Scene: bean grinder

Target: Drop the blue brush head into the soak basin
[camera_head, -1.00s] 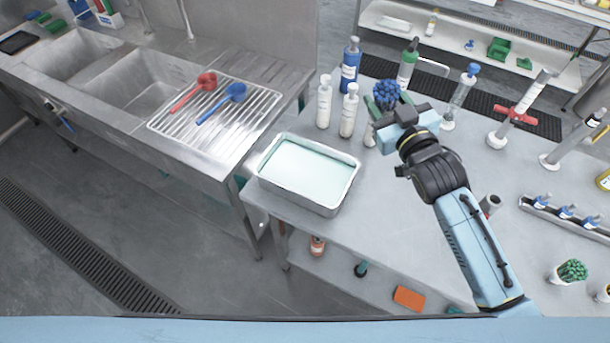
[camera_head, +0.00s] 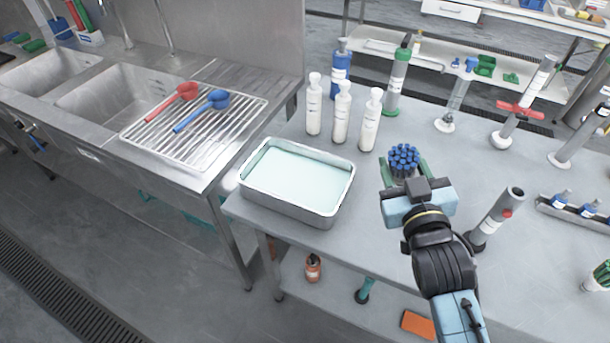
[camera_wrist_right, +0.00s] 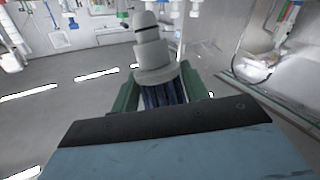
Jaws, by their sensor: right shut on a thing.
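The blue brush head (camera_head: 404,158), a cluster of blue bristle tufts, is between the green fingers of my right gripper (camera_head: 406,172). The gripper is shut on it, to the right of the basin and apart from it. In the right wrist view, dark blue bristles (camera_wrist_right: 163,95) show between the green fingers, with a grey-white part above them. The soak basin (camera_head: 288,208) is a rectangular metal tray of pale green liquid at the table's left end. My left gripper is not in view.
Several white bottles (camera_head: 342,112) stand behind the basin and gripper, with a blue bottle (camera_head: 340,68) and a green-banded cylinder (camera_head: 395,85) farther back. A grey cylinder (camera_head: 492,222) stands right of my gripper. The tabletop between basin and gripper is clear.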

